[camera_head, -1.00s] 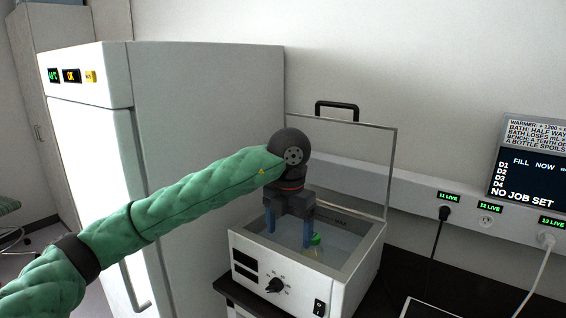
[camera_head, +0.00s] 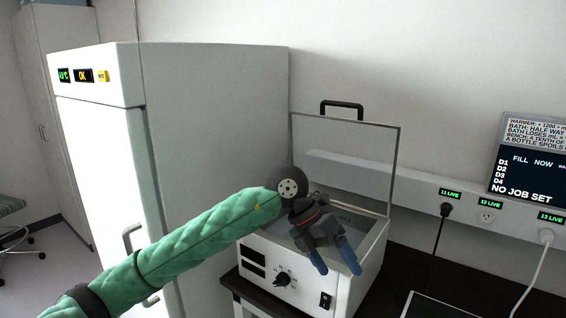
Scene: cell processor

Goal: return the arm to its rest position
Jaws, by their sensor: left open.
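My left arm, in a green quilted sleeve, comes in from the lower left. My left gripper (camera_head: 338,264) has blue fingers that stand apart with nothing between them. It hangs in front of the water bath (camera_head: 268,278), over its front right part, tilted down and to the right. The bath is a white box with a dial, a switch and a raised clear lid (camera_head: 345,160). The gripper and wrist hide part of the bath's opening, and no bottle shows in it now. My right gripper is not in view.
A tall white fridge (camera_head: 215,130) with a lit front stands at the left. A wall rail with live sockets (camera_head: 486,217) and plugged cables runs at the right, below a screen (camera_head: 528,178) reading "NO JOB SET". The dark bench (camera_head: 400,275) right of the bath is mostly clear.

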